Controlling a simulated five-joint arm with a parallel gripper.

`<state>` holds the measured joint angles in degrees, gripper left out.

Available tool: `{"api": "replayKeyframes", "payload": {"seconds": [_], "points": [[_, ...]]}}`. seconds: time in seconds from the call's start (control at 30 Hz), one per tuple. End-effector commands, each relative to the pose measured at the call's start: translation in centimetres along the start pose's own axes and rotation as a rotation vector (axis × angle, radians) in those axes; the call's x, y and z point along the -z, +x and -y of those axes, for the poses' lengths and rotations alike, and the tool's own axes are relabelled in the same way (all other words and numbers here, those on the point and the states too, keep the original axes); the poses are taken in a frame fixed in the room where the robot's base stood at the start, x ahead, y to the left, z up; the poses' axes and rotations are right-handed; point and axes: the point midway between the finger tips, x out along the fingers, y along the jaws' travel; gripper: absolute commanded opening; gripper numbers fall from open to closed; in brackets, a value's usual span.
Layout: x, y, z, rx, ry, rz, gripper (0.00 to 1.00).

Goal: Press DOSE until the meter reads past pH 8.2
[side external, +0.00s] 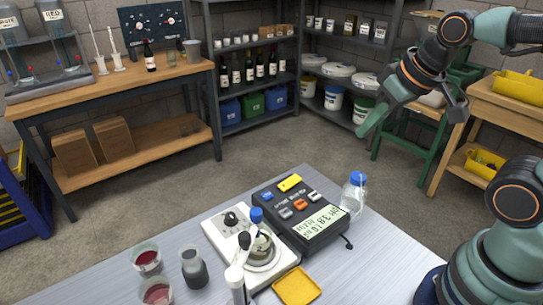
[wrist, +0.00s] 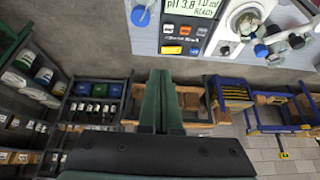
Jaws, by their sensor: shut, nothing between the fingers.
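The meter (side external: 300,213) is a dark box on the grey table, its lit display (side external: 319,222) reading about pH 3.8 with READY below. In the wrist view the display (wrist: 190,8) is cut by the top edge. A stirrer (side external: 222,236) bears a glass vessel (side external: 262,247) with a probe. My gripper (side external: 368,127) is shut and empty, high in the air, apart from the meter. Its green fingers (wrist: 160,77) meet in the wrist view.
A blue-capped bottle (side external: 354,195) stands close right of the meter. A yellow tray (side external: 296,287), dark flask (side external: 193,267) and glasses of red liquid (side external: 147,259) stand near the front. Shelves and benches line the walls. Air above the meter is clear.

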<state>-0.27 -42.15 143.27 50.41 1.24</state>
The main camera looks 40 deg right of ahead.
Motion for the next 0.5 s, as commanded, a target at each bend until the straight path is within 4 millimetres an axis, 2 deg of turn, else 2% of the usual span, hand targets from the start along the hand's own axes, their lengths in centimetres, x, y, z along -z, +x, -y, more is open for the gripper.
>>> {"api": "replayKeyframes", "payload": {"seconds": [0.17,0.5], "points": [[1.0,2.6,1.2,0.019,0.118,-0.016,0.00],[2.5,9.8,5.1,0.103,0.492,-0.074,0.00]]}}
